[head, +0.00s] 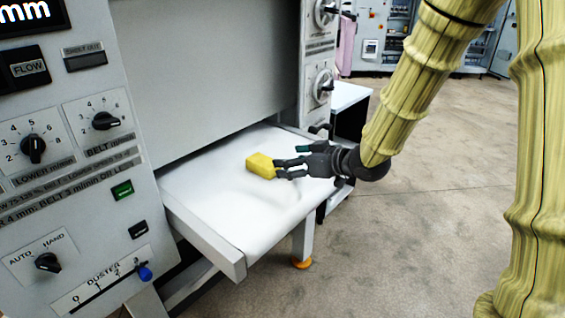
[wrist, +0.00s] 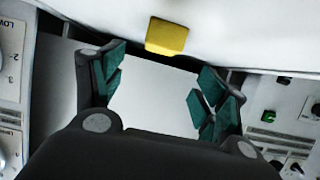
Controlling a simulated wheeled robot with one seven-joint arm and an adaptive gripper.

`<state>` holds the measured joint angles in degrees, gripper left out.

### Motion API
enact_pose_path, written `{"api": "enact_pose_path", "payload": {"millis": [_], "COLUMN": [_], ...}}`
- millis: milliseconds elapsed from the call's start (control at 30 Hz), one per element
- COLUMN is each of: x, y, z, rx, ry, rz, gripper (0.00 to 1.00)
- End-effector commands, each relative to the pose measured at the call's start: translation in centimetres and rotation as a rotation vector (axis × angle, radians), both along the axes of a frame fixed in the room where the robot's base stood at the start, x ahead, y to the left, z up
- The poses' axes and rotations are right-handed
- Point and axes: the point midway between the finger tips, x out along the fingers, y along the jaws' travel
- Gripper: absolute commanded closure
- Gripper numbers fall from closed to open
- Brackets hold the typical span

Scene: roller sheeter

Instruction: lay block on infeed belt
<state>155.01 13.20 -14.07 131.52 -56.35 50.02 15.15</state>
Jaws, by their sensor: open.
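A yellow block (head: 262,165) lies on the white infeed belt (head: 215,205), near the belt's middle. My gripper (head: 285,160) is just to the right of the block in the head view, with its fingers pointing left toward it. In the wrist view my gripper (wrist: 153,88) is open, its green-padded fingers spread wide with nothing between them. The block (wrist: 167,36) shows there beyond the fingertips, apart from both fingers. Whether a finger touches the block in the head view is hard to tell.
A control panel (head: 75,150) with knobs, labels and a blue-tipped slider stands at the left of the belt. A second panel (head: 320,70) stands at the belt's far right. A grey side rail (head: 205,235) edges the belt. Open floor (head: 410,240) lies to the right.

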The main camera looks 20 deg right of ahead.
Motion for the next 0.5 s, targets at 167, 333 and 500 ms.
{"api": "enact_pose_path", "payload": {"millis": [167,333,500], "x": [-1.1,-1.4,-1.4], "y": [-0.5,-0.7,-0.7], "z": [0.5,0.7,0.7], "rx": [0.001,0.001,0.001], "ry": [-0.001,-0.001,-0.001], "rz": [0.001,0.001,0.001], "gripper": [0.27,0.27,0.27]}}
